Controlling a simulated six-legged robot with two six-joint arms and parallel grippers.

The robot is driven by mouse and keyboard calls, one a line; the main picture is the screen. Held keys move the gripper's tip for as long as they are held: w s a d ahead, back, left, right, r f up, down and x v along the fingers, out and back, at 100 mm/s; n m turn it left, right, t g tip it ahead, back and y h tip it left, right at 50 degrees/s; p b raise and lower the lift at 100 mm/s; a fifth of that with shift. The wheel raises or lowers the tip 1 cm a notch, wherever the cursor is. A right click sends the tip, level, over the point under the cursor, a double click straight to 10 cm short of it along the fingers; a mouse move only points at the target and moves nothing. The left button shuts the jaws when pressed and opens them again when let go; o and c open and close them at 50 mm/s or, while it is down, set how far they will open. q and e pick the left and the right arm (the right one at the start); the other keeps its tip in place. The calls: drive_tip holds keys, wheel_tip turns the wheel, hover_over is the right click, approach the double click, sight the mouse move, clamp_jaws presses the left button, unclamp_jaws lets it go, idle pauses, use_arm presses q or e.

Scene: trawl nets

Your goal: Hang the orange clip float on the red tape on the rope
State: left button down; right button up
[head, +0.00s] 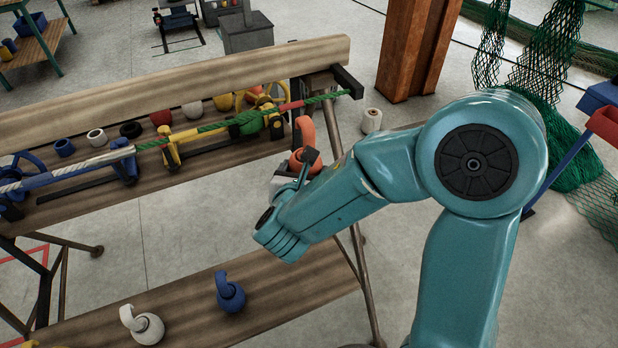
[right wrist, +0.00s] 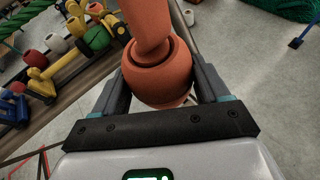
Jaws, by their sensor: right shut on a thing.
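The orange clip float (head: 306,131) is held in my right gripper (head: 307,166), its hook pointing up, just right of the bench end. In the right wrist view the orange float (right wrist: 155,80) sits between the two fingers of my right gripper (right wrist: 160,88). The rope (head: 210,127) runs along the bench over coloured holders. A red tape (head: 291,106) is on the rope near its right end, just left of the float's hook in the picture. The float appears apart from the rope. My left gripper is not in view.
A yellow holder (head: 172,150) and a blue holder (head: 126,165) support the rope. Several floats and rings line the bench behind it. A white clip float (head: 149,328) and a blue clip float (head: 230,296) lie on the lower shelf.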

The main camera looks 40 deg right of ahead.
drive_tip(key=w+d+f, duration=0.1)
drive_tip(key=w, duration=0.4)
drive_tip(key=w+d+f, duration=0.1)
drive_tip(key=w, duration=0.5)
drive_tip(key=shift+w+d+f+p, duration=0.25)
drive_tip(key=shift+d+f+p, duration=0.1)
drive_tip(key=shift+f+p, duration=0.05)
idle(0.3)
drive_tip(key=o, duration=1.1)
